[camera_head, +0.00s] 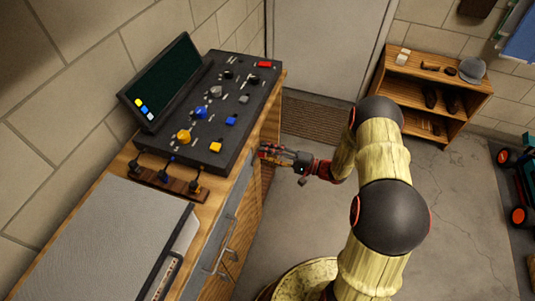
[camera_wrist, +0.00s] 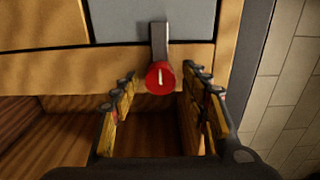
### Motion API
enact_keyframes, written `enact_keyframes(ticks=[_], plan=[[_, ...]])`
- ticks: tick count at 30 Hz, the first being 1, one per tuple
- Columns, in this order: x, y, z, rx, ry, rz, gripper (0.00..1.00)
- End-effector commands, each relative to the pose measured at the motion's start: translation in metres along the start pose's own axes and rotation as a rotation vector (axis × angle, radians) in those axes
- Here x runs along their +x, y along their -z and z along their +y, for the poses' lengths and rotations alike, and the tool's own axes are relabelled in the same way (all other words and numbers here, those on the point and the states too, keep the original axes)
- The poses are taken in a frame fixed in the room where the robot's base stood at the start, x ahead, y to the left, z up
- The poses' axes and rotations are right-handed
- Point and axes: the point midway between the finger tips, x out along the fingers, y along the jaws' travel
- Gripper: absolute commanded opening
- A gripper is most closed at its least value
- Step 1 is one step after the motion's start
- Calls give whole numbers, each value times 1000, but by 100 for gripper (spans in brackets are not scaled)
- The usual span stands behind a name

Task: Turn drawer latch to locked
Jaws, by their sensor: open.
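The drawer latch (camera_wrist: 160,76) shows in the wrist view as a round red knob with a pale line on its face, the line standing close to upright. A grey metal bar rises from behind the knob onto a grey panel. My gripper (camera_wrist: 162,95) is open, with one finger on each side of the knob and a gap to both. In the head view my gripper (camera_head: 268,154) is at the side of the wooden bench, below the control panel. The latch cannot be made out there.
The bench carries a dark control panel (camera_head: 222,110) with coloured knobs, a screen (camera_head: 165,80) and a small rack (camera_head: 165,180). A metal handle (camera_head: 228,250) sticks out from the bench front. A wooden shelf (camera_head: 455,105) stands at the back right. Floor between is clear.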

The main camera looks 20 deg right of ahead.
Motion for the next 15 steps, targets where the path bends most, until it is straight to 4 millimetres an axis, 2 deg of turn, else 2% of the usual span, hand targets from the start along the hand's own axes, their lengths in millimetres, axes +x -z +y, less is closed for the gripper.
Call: enact_keyframes(ticks=[4,8,15], plan=[[-4,1,0,0,0,1,46],[-19,1,0,0,1,4,46],[-68,1,0,0,0,5,46]])
